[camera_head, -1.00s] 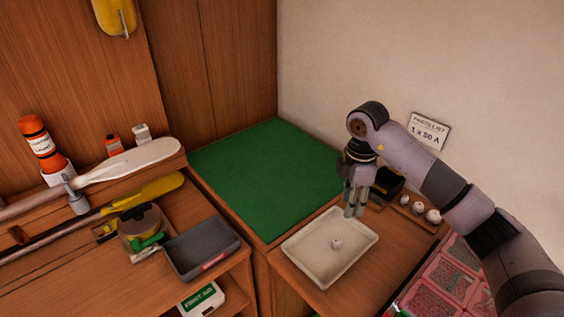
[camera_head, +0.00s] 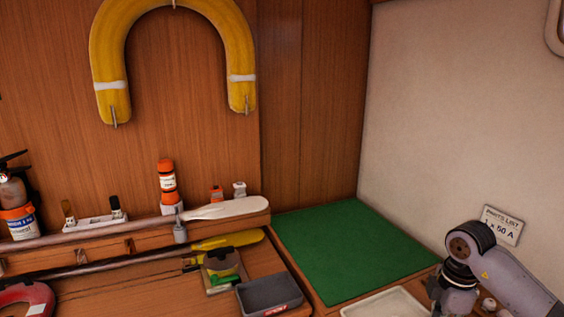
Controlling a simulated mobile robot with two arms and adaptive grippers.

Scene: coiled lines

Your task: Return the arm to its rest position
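My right arm comes in from the right. Its wrist and the upper part of my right gripper (camera_head: 454,299) show at the bottom right, by the right side of the pale tray (camera_head: 386,306). The fingertips are cut off by the bottom edge, so I cannot see whether they are open or shut, or whether they hold anything. Only the back part of the tray shows. My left gripper is not in view.
A green mat (camera_head: 350,250) lies clear in the corner. A grey bin (camera_head: 268,296), a flare canister (camera_head: 168,186) and a paddle (camera_head: 228,208) are to the left. A yellow horseshoe buoy (camera_head: 108,62) hangs on the wood wall. A label (camera_head: 502,226) is on the pale wall.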

